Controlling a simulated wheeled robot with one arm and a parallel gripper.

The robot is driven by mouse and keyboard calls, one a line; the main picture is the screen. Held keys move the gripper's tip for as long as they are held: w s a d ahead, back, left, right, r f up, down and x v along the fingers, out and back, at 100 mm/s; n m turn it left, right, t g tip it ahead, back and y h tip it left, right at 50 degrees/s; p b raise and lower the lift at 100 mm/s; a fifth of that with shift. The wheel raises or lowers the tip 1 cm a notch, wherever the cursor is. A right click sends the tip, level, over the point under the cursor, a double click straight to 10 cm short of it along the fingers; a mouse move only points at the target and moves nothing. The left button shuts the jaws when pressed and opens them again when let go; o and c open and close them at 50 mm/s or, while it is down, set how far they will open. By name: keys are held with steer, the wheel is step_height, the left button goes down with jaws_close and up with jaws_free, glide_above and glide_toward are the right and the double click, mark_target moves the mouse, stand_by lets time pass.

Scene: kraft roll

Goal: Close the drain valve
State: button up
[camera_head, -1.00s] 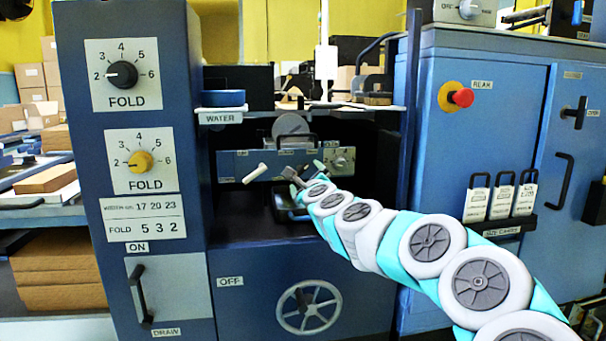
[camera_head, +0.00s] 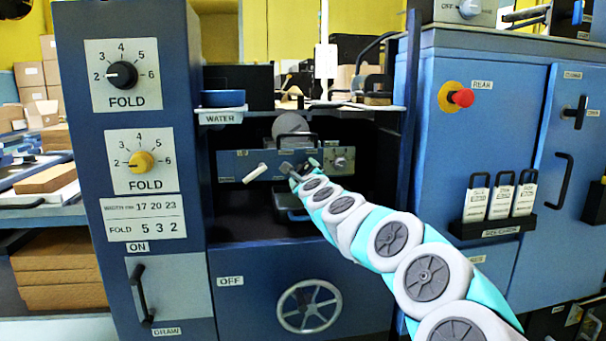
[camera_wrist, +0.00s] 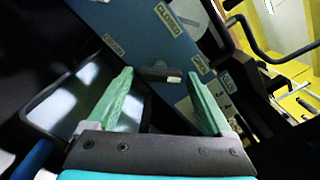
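In the wrist view, a short dark valve handle (camera_wrist: 158,73) with a pale tip sits on a blue panel (camera_wrist: 135,20). A label by the panel's upper part reads CLOSED (camera_wrist: 168,18); other labels near the handle are too small to read surely. My gripper (camera_wrist: 160,76) is open, with one green finger on each side of the handle in this view. I cannot tell whether they touch it. In the head view, my gripper (camera_head: 303,167) is at the front of the blue panel (camera_head: 232,164), inside the machine's recess, and partly hides the handle.
A white lever (camera_head: 254,173) is on the panel left of my gripper. A pan (camera_wrist: 45,118) lies below the panel, on the left in the wrist view. A dark bar handle (camera_head: 295,138) is above my gripper. A handwheel (camera_head: 309,306) is on the front below the recess.

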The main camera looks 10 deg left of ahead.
steer(key=c, duration=1.1)
steer(key=shift+n, duration=0.3)
steer(key=n, duration=0.3)
steer(key=shift+f+b, duration=0.15)
steer(key=shift+b, duration=0.25)
steer(key=n, duration=0.5)
steer(key=n+b, duration=0.1)
steer(key=n, duration=0.4)
steer(key=shift+n, duration=2.2)
